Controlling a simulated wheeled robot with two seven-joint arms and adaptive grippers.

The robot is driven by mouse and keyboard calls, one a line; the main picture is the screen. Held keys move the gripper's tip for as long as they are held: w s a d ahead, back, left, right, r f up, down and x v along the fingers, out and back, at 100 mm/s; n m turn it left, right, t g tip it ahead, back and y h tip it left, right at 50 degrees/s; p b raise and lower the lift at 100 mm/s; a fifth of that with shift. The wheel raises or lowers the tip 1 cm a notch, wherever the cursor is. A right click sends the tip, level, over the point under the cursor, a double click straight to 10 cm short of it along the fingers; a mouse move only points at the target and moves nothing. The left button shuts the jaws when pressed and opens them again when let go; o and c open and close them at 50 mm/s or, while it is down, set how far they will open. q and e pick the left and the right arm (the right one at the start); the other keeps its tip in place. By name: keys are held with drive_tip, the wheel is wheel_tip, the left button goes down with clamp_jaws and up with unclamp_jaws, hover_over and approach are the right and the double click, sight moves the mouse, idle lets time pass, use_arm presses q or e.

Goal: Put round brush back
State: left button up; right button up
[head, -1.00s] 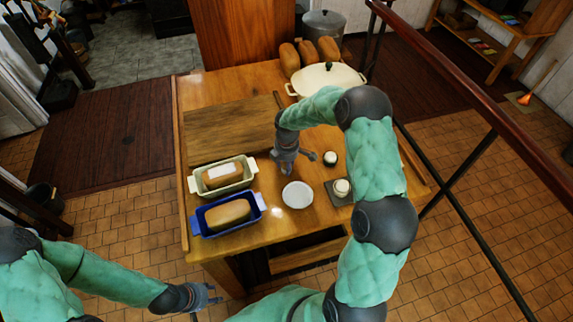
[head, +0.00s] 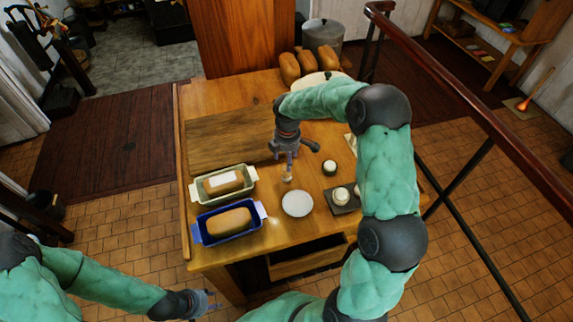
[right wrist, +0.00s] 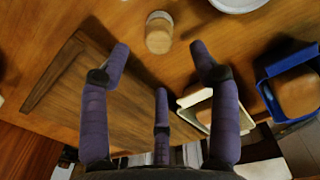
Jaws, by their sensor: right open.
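A small round wooden piece with a paler end, which looks like the round brush (head: 287,178), stands on the table just below my right gripper (head: 285,152). In the right wrist view the brush (right wrist: 159,33) is beyond the fingertips, apart from them. My right gripper (right wrist: 158,62) is open and empty, its three fingers spread. A white round dish (head: 297,203) lies just in front of the brush; its edge also shows in the right wrist view (right wrist: 238,3). My left gripper (head: 207,304) hangs low at the front left, off the table, its fingers apart and empty.
A cutting board (head: 215,140) lies behind. A small jar (head: 330,168) and another on a dark square coaster (head: 345,208) stand at the right. A dark railing (head: 450,95) runs beyond.

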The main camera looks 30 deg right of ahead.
drive_tip(key=shift+r, duration=1.35)
